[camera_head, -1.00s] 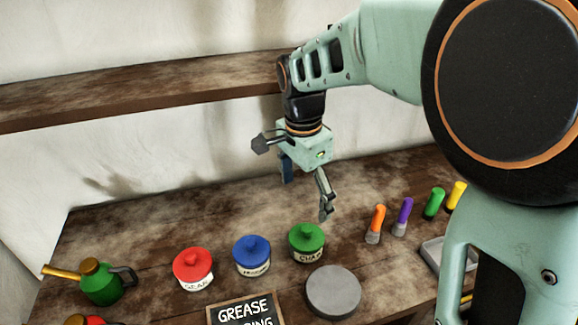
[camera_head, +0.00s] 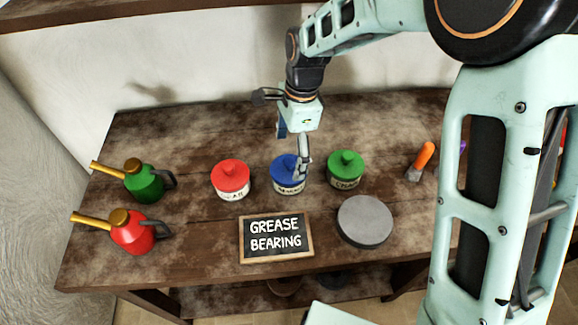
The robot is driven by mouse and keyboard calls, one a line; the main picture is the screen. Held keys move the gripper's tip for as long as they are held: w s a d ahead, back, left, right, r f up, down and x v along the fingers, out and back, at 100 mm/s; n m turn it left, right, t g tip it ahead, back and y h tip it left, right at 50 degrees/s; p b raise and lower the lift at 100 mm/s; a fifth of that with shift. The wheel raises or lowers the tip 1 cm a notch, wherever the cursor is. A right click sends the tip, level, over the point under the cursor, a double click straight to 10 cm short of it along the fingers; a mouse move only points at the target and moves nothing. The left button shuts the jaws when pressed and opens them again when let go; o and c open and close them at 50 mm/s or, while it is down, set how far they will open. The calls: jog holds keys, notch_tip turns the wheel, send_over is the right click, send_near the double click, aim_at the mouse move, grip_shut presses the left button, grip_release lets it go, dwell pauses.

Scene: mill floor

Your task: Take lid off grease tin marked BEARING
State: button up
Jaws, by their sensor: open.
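Three lidded grease tins stand in a row on the wooden bench. The blue-lidded tin (camera_head: 287,187) is in the middle; its label is partly legible and I cannot read it surely. The red-lidded tin (camera_head: 231,181) is to its left, and the green-lidded tin (camera_head: 345,171) to its right has a label that seems to read CHAIN. My gripper (camera_head: 293,152) is open, pointing down over the blue tin, with one finger in front of its lid. I cannot tell whether it touches the lid. All three lids are on.
A chalkboard sign reading GREASE BEARING (camera_head: 277,239) lies in front of the tins. A round grey disc (camera_head: 364,221) lies to its right. Green (camera_head: 145,184) and red (camera_head: 132,232) oil cans stand left. An orange-handled brush (camera_head: 421,160) is at right. A shelf (camera_head: 130,10) runs above.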

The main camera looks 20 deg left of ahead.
aim_at(290, 161)
notch_tip(290, 161, down, 4)
jog(key=shift+a+r, duration=0.15)
jog(key=shift+r, duration=0.1)
jog(key=shift+s, duration=0.1)
jog(key=c, duration=2)
grip_shut()
jog(key=shift+f, duration=0.1)
